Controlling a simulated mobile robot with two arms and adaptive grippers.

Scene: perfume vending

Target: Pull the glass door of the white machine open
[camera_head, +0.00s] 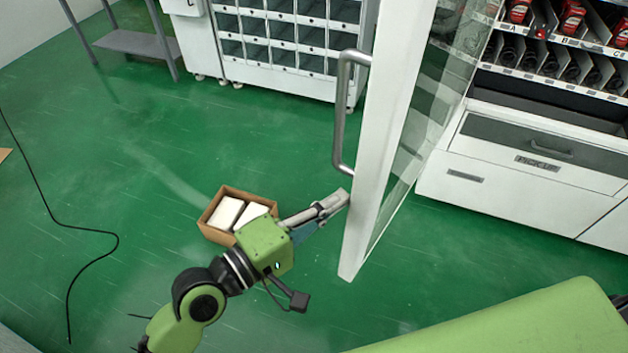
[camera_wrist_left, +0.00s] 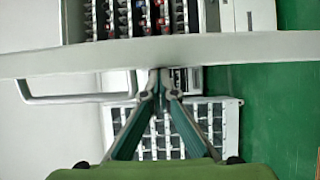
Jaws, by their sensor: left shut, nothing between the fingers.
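The white machine (camera_head: 490,192) stands at the right with its shelves exposed. Its glass door (camera_head: 383,120) is swung well out from the front, seen almost edge-on, with a white frame and clear pane. A grey bar handle (camera_head: 340,120) is on the door's left face; the handle also shows in the left wrist view (camera_wrist_left: 75,99). My left gripper (camera_head: 342,198) is shut and empty, its tips at the door frame below the handle, not around it. In the left wrist view the tips (camera_wrist_left: 160,76) meet the frame's edge; I cannot tell whether they touch. My right gripper is not in view.
A cardboard box (camera_head: 212,232) with white packages sits on the green floor behind my left gripper. A second white cabinet (camera_head: 285,77) stands at the back. A grey table (camera_head: 135,42) is at the far left. A black cable (camera_head: 112,235) crosses the open floor.

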